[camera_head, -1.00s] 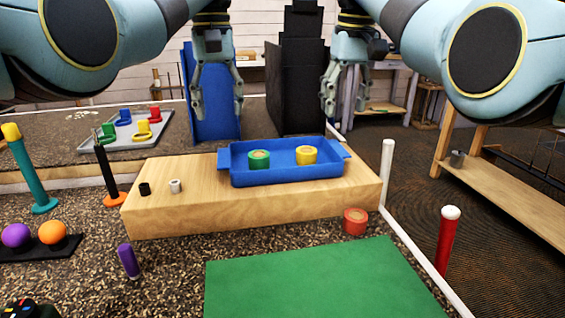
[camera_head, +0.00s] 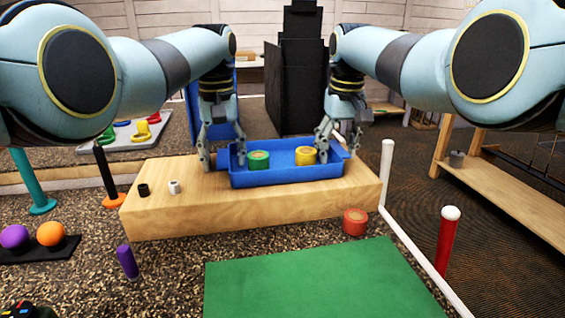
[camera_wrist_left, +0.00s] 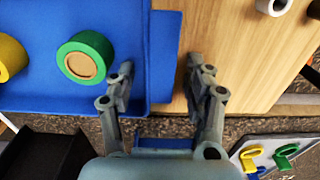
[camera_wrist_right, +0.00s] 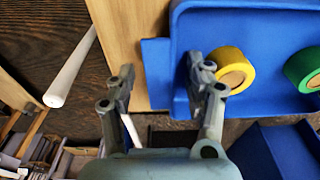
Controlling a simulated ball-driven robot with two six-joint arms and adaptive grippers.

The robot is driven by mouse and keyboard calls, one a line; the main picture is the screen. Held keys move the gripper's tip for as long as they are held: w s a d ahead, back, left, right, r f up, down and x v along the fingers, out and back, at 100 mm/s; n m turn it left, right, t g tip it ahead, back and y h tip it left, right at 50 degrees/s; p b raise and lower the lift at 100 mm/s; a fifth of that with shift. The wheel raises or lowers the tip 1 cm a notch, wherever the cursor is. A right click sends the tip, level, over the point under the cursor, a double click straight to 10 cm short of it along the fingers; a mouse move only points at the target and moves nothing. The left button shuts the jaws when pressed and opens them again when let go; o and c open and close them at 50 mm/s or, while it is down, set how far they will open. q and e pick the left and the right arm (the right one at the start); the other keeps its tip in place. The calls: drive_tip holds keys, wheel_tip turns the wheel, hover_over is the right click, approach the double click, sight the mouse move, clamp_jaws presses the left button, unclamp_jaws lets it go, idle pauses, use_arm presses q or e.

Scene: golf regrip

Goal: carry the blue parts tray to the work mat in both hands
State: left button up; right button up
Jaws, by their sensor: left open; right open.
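The blue parts tray (camera_head: 290,177) sits on a wooden block and holds a green roll (camera_head: 258,160) and a yellow roll (camera_head: 305,155). The green work mat (camera_head: 320,280) lies in front of the block. My left gripper (camera_head: 223,158) is open at the tray's left end; in the left wrist view the tray's end handle (camera_wrist_left: 163,60) lies between its fingers, one finger over the tray's inside. My right gripper (camera_head: 338,150) is open at the right end, its fingers on either side of the end handle (camera_wrist_right: 157,75). I cannot tell whether the fingers touch the tray.
The wooden block (camera_head: 250,212) carries small black and white pieces at its left. A red roll (camera_head: 355,221) stands between block and mat. A purple peg (camera_head: 127,262) stands at front left. A white post (camera_head: 387,172) and a red post (camera_head: 447,240) stand right.

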use_arm(q)
clamp_jaws()
use_arm(e)
drive_tip(key=shift+d, duration=0.1)
clamp_jaws()
use_arm(q)
drive_tip(key=shift+a, duration=0.1)
drive_tip(key=shift+r, duration=0.1)
use_arm(e)
drive_tip(key=shift+r, duration=0.1)
